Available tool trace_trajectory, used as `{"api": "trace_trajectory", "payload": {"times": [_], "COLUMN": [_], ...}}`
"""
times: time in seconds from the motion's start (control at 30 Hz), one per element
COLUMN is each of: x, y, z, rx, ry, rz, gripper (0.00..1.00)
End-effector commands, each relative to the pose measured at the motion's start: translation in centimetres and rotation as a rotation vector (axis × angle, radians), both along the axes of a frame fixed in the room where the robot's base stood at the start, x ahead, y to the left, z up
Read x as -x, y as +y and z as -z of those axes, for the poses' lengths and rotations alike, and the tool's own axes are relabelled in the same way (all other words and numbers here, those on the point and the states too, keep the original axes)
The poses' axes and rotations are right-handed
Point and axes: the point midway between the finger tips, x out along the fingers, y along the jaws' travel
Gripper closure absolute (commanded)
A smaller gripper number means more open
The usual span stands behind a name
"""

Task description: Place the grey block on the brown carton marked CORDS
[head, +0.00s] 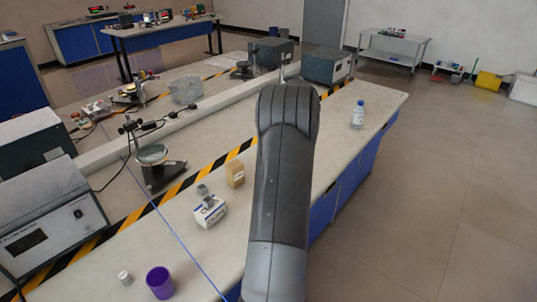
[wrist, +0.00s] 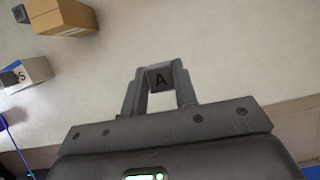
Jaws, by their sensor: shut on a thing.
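In the wrist view my gripper (wrist: 160,88) is shut on a dark grey block (wrist: 160,79) with a letter A on its face. The block sits between the two fingertips, over the pale worktop. A brown carton (wrist: 62,18) stands up and left of the gripper, apart from it. The carton also shows in the head view (head: 235,174), left of my arm; I cannot read any marking on it. In the head view my own arm hides the gripper and the held block.
A white box (head: 209,213) with a small grey piece on top stands near the carton; the wrist view cuts it off at left (wrist: 28,74). Another grey block (head: 202,190) is behind it. A purple cup (head: 160,282) and a bottle (head: 358,114) stand on the worktop (head: 335,150).

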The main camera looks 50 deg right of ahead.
Motion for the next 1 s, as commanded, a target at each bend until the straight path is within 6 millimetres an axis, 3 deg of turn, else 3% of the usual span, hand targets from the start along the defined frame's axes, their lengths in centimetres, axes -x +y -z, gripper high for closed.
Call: {"api": "trace_trajectory", "payload": {"times": [0.3,0.47,0.63,1.0], "x": [-1.7,-2.1,-4.1,-11.4], "y": [6.9,9.5,10.9,13.8], "z": [-7.2,-9.3,-8.3,-3.6], "rx": [0.003,0.001,-0.002,0.000], "ry": [-0.002,-0.001,0.001,0.000], "rz": [-0.302,-0.411,-0.440,-0.437], "gripper": [0.95,0.95,0.95,0.95]}}
